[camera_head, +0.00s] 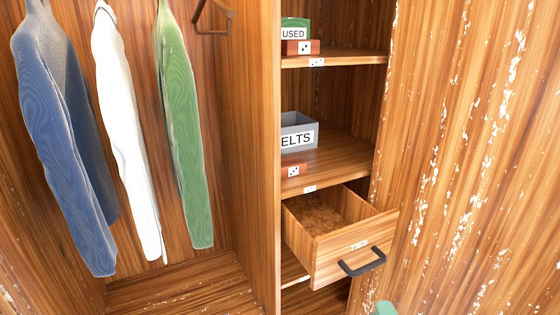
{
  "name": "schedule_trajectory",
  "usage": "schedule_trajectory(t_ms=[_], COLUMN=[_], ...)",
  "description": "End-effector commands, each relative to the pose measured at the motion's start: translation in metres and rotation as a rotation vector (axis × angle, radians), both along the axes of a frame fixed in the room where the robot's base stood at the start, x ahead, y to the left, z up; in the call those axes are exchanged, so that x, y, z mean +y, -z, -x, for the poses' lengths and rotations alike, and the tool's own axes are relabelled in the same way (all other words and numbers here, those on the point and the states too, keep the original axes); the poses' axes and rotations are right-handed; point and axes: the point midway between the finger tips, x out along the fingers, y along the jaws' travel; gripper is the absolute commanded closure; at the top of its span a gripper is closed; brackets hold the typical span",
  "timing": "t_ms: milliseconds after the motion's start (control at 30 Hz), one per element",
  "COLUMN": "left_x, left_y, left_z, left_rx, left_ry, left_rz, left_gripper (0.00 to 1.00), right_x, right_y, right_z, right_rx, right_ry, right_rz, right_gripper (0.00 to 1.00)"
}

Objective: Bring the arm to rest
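Neither of my grippers can be made out in the head view. A small rounded green piece (385,308) shows at the bottom edge, right of centre; too little of it is visible to tell what it is.
A blue shirt (62,150), a white shirt (128,140) and a green shirt (183,135) hang at left beside an empty hanger (214,15). Shelves hold a grey BELTS box (299,130) and a green USED box (296,27). A worn wooden panel (470,150) stands at right.

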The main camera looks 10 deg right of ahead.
Motion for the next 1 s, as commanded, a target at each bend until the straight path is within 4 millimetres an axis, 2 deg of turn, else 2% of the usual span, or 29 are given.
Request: schedule_trajectory(t_ms=[133, 267, 400, 467, 600, 700, 800, 1000], left_x=[0.0, 0.0, 0.0, 0.0, 0.0, 0.0, 0.0, 0.0], left_y=[0.0, 0.0, 0.0, 0.0, 0.0, 0.0, 0.0, 0.0], left_z=[0.0, 0.0, 0.0, 0.0, 0.0, 0.0, 0.0, 0.0], left_rx=[0.0, 0.0, 0.0, 0.0, 0.0, 0.0, 0.0, 0.0], left_ry=[0.0, 0.0, 0.0, 0.0, 0.0, 0.0, 0.0, 0.0], left_rz=[0.0, 0.0, 0.0, 0.0, 0.0, 0.0, 0.0, 0.0], left_gripper=[0.57, 0.57, 0.57, 0.57, 0.57, 0.57, 0.57, 0.57], right_x=[0.003, 0.008, 0.015, 0.017, 0.023, 0.026, 0.027, 0.027], right_y=[0.073, 0.156, 0.24, 0.274, 0.345, 0.386, 0.416, 0.458], right_z=[0.0, 0.014, 0.046, 0.065, 0.119, 0.161, 0.202, 0.279], right_rx=[0.177, 0.379, 0.598, 0.69, 0.894, 1.022, 1.128, 1.295], right_ry=[0.007, 0.048, 0.133, 0.181, 0.319, 0.433, 0.544, 0.772], right_rz=[-0.18, -0.385, -0.588, -0.668, -0.835, -0.931, -1.007, -1.113], right_gripper=[0.59, 0.59, 0.59, 0.59, 0.59, 0.59, 0.59, 0.59])
